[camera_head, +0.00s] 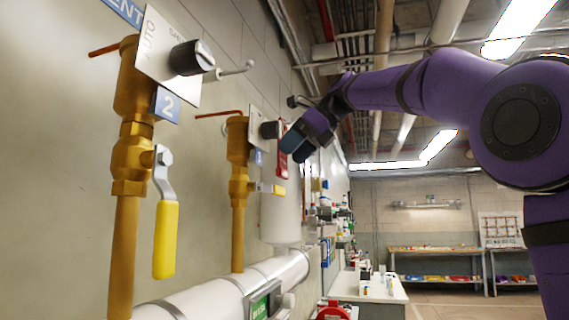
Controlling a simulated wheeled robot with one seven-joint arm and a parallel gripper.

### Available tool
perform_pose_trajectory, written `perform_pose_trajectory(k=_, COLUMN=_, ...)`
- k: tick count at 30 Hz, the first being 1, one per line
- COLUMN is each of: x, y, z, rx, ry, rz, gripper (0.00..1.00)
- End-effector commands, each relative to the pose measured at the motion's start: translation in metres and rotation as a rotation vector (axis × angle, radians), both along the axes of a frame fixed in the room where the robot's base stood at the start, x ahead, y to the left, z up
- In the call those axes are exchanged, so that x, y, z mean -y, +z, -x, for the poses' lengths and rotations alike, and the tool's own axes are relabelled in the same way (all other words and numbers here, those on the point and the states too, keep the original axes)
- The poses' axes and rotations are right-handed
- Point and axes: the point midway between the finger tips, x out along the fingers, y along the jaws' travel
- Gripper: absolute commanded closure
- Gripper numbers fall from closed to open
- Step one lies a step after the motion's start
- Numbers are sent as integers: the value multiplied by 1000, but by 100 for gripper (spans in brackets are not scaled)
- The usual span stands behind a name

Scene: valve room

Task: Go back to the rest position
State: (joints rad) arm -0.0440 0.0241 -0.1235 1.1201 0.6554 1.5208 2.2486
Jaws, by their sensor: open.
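My gripper (297,150) is at the end of my purple arm, which reaches in from the right. It is raised near the second valve (239,165), by a red tag or plate behind it. The picture does not show whether it touches anything; nothing is seen held in it. The nearer brass valve (132,130) stands at the left with its yellow handle (165,238) hanging down. The second valve's yellow-tipped handle (277,189) points to the right.
A selector plate with a black knob (190,58) sticks out from the wall at the left. A white pipe (215,298) runs along below. A white bench (372,289) and shelving (434,250) stand farther back. The floor at the lower right looks clear.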

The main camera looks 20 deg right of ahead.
Motion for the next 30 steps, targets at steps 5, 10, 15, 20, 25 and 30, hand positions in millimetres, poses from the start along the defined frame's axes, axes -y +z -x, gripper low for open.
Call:
perform_pose_trajectory(k=5, x=21, y=24, z=13, rx=2, ry=-3, rz=0, gripper=5)
perform_pose_trajectory(k=10, x=34, y=41, z=22, rx=1, ry=-1, rz=-1, gripper=5)
perform_pose_trajectory(k=15, x=40, y=48, z=27, rx=-1, ry=-1, rz=0, gripper=5)
perform_pose_trajectory(k=20, x=40, y=49, z=28, rx=-2, ry=0, rz=0, gripper=5)
perform_pose_trajectory(k=25, x=41, y=46, z=30, rx=9, ry=11, rz=10, gripper=5)
perform_pose_trajectory(k=30, x=45, y=24, z=46, rx=98, ry=97, rz=109, gripper=5)
